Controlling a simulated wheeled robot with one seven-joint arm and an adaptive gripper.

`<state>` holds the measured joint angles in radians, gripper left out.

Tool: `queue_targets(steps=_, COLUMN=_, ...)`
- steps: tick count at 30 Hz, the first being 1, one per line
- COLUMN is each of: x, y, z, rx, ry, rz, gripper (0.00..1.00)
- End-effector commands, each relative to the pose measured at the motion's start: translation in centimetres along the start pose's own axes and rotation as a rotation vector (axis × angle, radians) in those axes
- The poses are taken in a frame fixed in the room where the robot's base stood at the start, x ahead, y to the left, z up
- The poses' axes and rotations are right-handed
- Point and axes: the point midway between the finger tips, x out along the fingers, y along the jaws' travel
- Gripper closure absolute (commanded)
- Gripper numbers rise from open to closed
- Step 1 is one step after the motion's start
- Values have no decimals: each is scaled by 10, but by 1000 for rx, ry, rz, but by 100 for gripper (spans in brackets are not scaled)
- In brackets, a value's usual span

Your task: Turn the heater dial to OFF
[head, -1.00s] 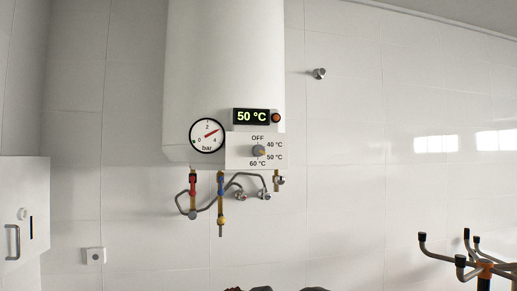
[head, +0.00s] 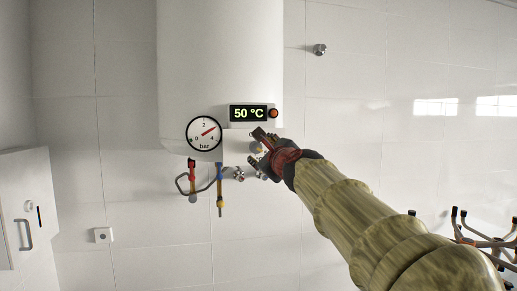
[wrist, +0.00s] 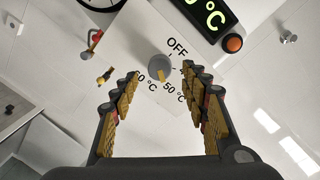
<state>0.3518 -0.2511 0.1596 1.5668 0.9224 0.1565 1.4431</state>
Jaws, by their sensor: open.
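The heater dial (wrist: 157,66) is a grey round knob with a yellow pointer mark on a white panel (wrist: 128,42). In the wrist view its mark points down, roughly toward the 50 °C label (wrist: 175,93). The OFF label (wrist: 177,47) is up and right of the dial; 60 °C is partly hidden by the left finger. The display (head: 248,113) reads 50 °C. My gripper (wrist: 160,75) is open and empty, its fingers on either side of the dial in the picture; contact cannot be told. In the head view my gripper (head: 259,149) covers much of the panel.
The white boiler (head: 220,60) carries a pressure gauge (head: 204,133) and an orange-red button (head: 273,113) beside the display. Pipes with red (head: 192,165) and blue valves hang below. A white cabinet (head: 25,205) is at left, a hooked stand (head: 480,235) at lower right.

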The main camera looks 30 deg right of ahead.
Motion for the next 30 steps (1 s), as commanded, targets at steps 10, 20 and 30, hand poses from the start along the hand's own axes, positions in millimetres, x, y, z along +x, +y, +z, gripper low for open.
queue_targets(steps=10, x=33, y=0, z=1, rx=-2, ry=-1, rz=1, gripper=55)
queue_targets(steps=20, x=33, y=0, z=1, rx=-3, ry=-1, rz=1, gripper=59)
queue_targets(steps=30, x=33, y=0, z=1, rx=-3, ry=-1, rz=1, gripper=78)
